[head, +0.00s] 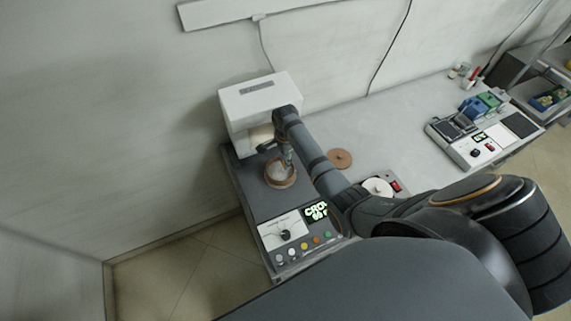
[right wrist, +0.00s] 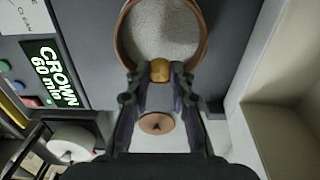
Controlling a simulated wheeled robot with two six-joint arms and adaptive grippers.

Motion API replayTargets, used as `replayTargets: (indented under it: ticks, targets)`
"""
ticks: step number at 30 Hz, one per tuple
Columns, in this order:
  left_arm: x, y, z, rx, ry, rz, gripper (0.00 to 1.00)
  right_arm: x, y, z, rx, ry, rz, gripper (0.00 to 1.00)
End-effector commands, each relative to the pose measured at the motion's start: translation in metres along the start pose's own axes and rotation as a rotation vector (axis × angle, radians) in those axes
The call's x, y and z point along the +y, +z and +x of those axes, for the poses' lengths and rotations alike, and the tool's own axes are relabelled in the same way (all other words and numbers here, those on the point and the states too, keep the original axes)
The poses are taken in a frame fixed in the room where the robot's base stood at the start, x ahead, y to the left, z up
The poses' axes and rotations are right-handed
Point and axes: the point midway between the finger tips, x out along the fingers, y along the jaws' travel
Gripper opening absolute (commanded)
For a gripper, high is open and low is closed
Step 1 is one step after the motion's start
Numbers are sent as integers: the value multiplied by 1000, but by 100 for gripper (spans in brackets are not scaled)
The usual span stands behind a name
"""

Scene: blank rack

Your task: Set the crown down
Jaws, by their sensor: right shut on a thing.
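My right gripper (head: 287,163) points down at the round dish (head: 268,182) on the dark top of the furnace unit. In the right wrist view my right gripper (right wrist: 160,82) is shut on a small gold-coloured crown (right wrist: 160,69). The crown overlaps the near rim of the brown-rimmed dish (right wrist: 205,40), which is filled with pale grains (right wrist: 163,28). I cannot tell whether the crown touches the dish. The crown is too small to make out in the head view. My left gripper is not in view.
The white furnace (head: 262,105) stands just behind the dish. A front panel has a display (head: 317,212) reading CROWN 60 min in the wrist view, with coloured buttons and a dial. A brown disc (head: 340,159) lies on the bench, right of my arm. Another device (head: 480,135) stands farther right.

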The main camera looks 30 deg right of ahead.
Motion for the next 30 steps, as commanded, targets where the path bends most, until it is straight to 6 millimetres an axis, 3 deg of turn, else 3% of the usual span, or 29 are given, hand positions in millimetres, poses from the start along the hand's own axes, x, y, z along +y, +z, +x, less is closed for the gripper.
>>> replayTargets:
  ticks: [6,17,18,19,30]
  targets:
    - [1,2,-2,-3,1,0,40,0,0,30,0,2,0,9]
    - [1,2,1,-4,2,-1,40,0,0,35,0,2,0,9]
    - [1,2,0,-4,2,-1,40,0,0,34,0,1,0,26]
    - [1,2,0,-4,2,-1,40,0,0,34,0,1,0,30]
    - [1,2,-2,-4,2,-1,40,0,0,28,0,-1,0,31]
